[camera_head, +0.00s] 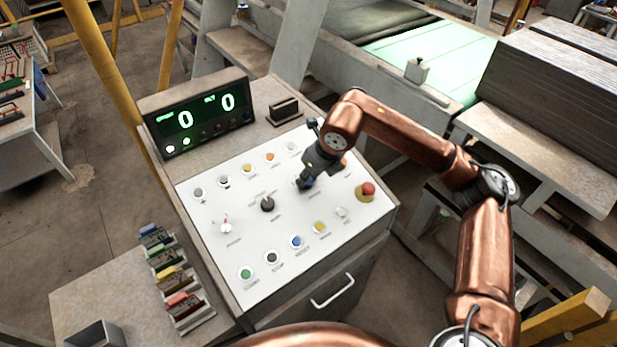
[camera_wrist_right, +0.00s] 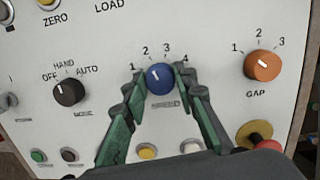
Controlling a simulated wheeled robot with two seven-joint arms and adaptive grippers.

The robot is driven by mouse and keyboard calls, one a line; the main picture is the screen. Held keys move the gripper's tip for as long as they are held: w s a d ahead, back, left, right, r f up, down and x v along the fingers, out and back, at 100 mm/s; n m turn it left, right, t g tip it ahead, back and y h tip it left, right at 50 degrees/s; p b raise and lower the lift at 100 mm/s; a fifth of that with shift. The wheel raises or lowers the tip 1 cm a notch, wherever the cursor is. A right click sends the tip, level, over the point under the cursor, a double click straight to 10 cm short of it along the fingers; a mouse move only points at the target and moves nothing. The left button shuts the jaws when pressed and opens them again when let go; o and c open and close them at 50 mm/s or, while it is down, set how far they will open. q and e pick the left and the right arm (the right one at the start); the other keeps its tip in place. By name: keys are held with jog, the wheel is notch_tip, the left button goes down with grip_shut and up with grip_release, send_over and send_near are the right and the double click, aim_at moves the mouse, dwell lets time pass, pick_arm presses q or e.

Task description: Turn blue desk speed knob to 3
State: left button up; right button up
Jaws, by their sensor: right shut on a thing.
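The blue speed knob (camera_wrist_right: 160,77) sits on the white sloping panel (camera_wrist_right: 205,25) in the right wrist view, with the figures 1 to 4 around its top. Its white mark points up and slightly left, seemingly near the 2. My right gripper (camera_wrist_right: 161,84) is shut on the knob, with one green-padded finger on each side. In the head view my right gripper (camera_head: 305,185) reaches down to the panel and hides most of the knob (camera_head: 309,182). My left gripper is not in view.
A black mode knob (camera_wrist_right: 69,92) is left of the blue knob and an orange gap knob (camera_wrist_right: 262,65) is right. A red mushroom button (camera_head: 368,189) stands out near the panel's right edge. A display (camera_head: 200,112) shows two green zeros. Several small buttons surround the knobs.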

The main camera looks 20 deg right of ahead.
jog(key=m, duration=0.4)
jog(key=shift+b, duration=0.4)
jog(key=shift+d+m+h, duration=0.1)
jog(key=shift+m+h, duration=0.3)
jog(key=shift+m, duration=1.5)
jog(key=o, duration=1.1)
jog(key=v, duration=1.2)
jog(key=shift+s, duration=0.2)
